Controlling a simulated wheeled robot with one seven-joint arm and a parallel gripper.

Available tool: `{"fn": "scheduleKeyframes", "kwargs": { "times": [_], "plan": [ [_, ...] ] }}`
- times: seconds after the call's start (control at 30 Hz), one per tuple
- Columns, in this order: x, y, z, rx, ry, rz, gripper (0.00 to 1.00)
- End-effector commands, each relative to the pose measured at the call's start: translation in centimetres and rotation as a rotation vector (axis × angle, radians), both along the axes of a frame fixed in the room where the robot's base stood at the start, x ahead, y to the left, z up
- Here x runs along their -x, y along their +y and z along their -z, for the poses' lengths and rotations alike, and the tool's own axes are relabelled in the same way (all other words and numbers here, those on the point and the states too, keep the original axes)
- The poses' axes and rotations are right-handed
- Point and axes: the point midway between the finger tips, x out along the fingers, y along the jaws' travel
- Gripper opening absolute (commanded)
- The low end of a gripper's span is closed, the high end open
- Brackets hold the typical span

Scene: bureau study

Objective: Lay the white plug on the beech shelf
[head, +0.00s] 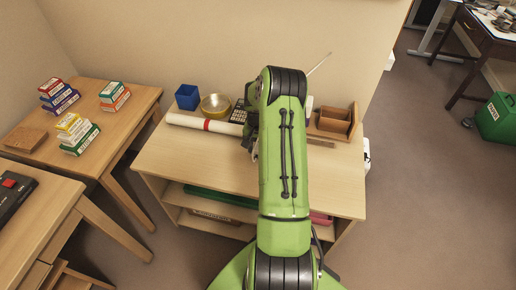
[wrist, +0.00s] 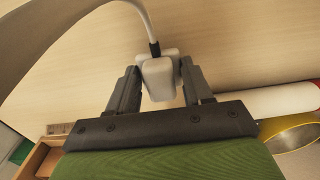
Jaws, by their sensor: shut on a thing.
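The white plug (wrist: 160,76) is between the two dark fingers of my gripper (wrist: 158,84) in the wrist view. The gripper is shut on it, and a white cable (wrist: 146,22) runs from its far end. A pale wooden surface fills the background; I cannot tell whether the plug touches it. In the head view, my green arm reaches over the beech shelf (head: 195,155), a low pale-wood unit with a top board and lower levels. The arm hides the plug and most of the gripper there.
The top's front left is clear. A table with small boxes (head: 80,132) stands left.

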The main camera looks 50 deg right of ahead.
Motion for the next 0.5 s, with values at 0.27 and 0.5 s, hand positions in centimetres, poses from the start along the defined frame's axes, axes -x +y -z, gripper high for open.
{"fn": "scheduleKeyframes", "kwargs": {
  "times": [0.27, 0.5],
  "plan": [
    [-0.01, 0.03, 0.27, -0.001, 0.0, 0.0, 0.72],
    [-0.01, 0.03, 0.25, -0.001, 0.0, 0.0, 0.76]
  ]
}}
